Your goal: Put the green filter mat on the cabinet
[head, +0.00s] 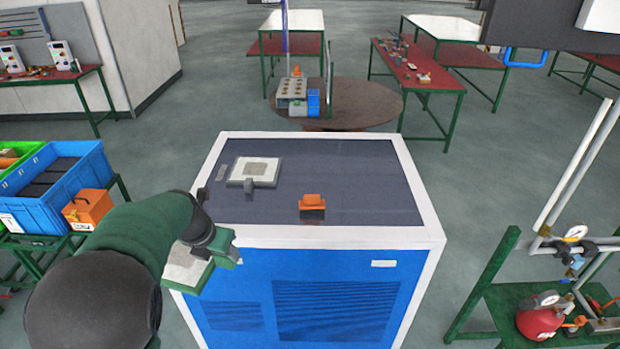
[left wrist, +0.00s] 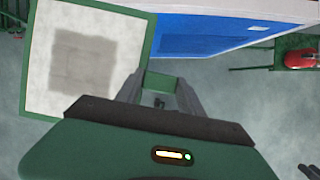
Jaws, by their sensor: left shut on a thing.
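The green filter mat (head: 186,272) is a square pad with a green frame and a pale centre bearing a grey patch. It also shows at the upper left of the left wrist view (left wrist: 45,62). My left gripper (head: 225,250) is shut on the mat's edge and holds it in front of the cabinet's front left corner. The cabinet (head: 350,235) is blue with a white frame and a dark top. The mat is beside the cabinet's front, not over its top.
On the cabinet top lie a pale square plate with a grey handle (head: 255,171) and an orange-handled item (head: 312,202). The right half of the top is clear. A blue crate (head: 55,190) stands left, and a green stand with a red cylinder (head: 540,322) stands right.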

